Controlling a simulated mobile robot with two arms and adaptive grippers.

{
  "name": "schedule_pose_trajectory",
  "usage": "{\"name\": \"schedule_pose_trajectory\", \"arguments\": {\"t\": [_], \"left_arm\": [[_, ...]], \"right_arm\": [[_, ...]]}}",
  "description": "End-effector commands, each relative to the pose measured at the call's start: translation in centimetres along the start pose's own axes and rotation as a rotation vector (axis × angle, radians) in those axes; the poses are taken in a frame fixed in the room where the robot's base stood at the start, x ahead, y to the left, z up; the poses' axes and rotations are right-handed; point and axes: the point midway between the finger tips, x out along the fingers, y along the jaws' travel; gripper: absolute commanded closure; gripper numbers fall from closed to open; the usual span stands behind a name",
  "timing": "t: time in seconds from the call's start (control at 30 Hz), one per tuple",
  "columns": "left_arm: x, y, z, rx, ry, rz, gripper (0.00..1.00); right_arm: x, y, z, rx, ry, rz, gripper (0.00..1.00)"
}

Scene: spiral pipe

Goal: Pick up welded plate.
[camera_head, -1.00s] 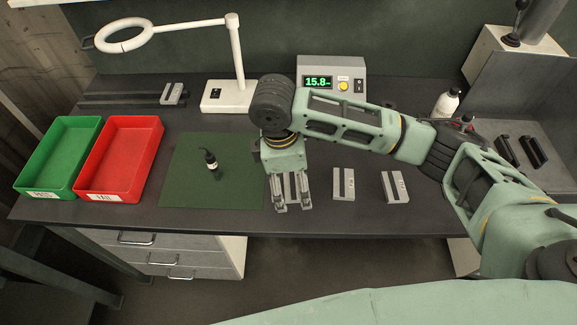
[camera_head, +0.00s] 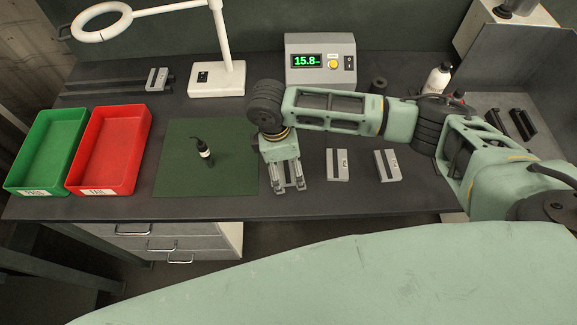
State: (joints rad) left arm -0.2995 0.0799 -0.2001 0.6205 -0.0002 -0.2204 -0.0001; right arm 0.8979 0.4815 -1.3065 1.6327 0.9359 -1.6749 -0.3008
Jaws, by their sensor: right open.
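Two grey welded plates, each with a dark lengthwise band and a small label, lie on the dark bench: one plate (camera_head: 337,165) just right of my right gripper and another plate (camera_head: 387,166) farther right. My right gripper (camera_head: 290,188) points down at the bench's front part, with its two fingers apart. A grey piece, seemingly another plate, shows partly between the fingers; most of it is hidden, and I cannot tell whether the fingers touch it. My left gripper is not in view.
Green (camera_head: 22,190) and red (camera_head: 128,183) trays stand farther left. A ring lamp (camera_head: 217,80), a display box (camera_head: 320,60) and a white bottle (camera_head: 437,78) stand behind.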

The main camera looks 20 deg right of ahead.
Motion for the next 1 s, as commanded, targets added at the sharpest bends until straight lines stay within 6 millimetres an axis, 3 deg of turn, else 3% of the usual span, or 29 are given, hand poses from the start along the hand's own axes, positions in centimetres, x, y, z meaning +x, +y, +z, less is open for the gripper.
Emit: {"name": "schedule_pose_trajectory", "arguments": {"t": [0.13, 1.0], "left_arm": [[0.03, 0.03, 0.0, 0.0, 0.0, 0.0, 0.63], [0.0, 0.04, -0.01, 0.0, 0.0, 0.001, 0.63]], "right_arm": [[0.0, 0.01, 0.0, 0.0, 0.0, 0.0, 0.06], [-0.22, 0.13, -0.03, 0.001, 0.002, 0.003, 0.8]]}}
